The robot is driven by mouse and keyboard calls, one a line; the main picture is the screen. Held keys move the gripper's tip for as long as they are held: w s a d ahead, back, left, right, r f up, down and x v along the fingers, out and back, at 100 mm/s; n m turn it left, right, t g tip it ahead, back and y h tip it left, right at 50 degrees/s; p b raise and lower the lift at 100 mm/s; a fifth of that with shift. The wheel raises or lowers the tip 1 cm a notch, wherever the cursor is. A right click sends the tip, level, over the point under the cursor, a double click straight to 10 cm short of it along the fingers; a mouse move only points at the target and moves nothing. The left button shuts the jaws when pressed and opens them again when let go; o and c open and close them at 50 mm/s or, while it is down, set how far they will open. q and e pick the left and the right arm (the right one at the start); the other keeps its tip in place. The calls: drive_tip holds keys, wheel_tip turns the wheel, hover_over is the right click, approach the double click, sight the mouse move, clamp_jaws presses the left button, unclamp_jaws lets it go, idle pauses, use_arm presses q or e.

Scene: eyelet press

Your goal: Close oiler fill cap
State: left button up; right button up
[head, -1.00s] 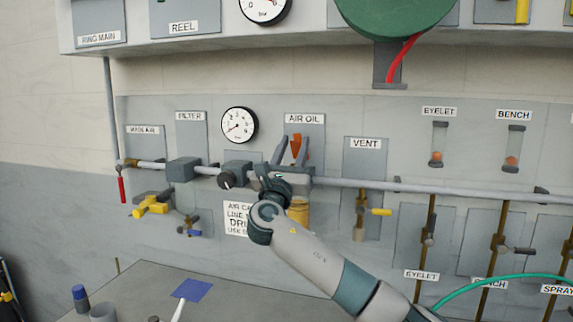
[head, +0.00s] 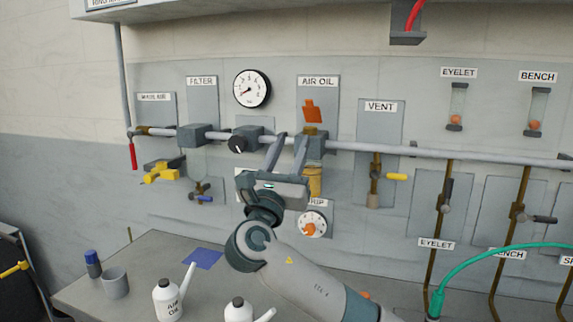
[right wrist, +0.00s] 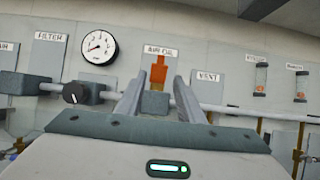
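The oiler (head: 312,142) is the grey block on the pipe under the AIR OIL label, with a yellow bowl (head: 314,182) below it. An orange piece (head: 312,111), apparently its fill cap, stands raised above the block. It also shows in the right wrist view (right wrist: 158,72). My right gripper (head: 291,140) is open and empty, its fingers pointing up in front of and left of the oiler block. In the right wrist view, the grey block shows between the fingers (right wrist: 158,98), below the orange piece. I cannot tell whether they touch. My left gripper is not in view.
A pipe (head: 455,157) runs across the panel. A black regulator knob (head: 237,144) is left of the oiler, and a yellow vent handle (head: 396,177) right. A dial (head: 312,224) sits below. The bench holds oil bottles (head: 168,300), a grey cup (head: 115,283) and a blue mat (head: 202,258).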

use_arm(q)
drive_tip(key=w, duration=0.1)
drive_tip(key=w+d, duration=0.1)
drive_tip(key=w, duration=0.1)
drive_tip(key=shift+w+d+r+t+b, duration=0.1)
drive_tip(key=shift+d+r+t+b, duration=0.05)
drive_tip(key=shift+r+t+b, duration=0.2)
use_arm(e)
drive_tip(key=v, duration=0.3)
drive_tip(key=shift+c, duration=0.6)
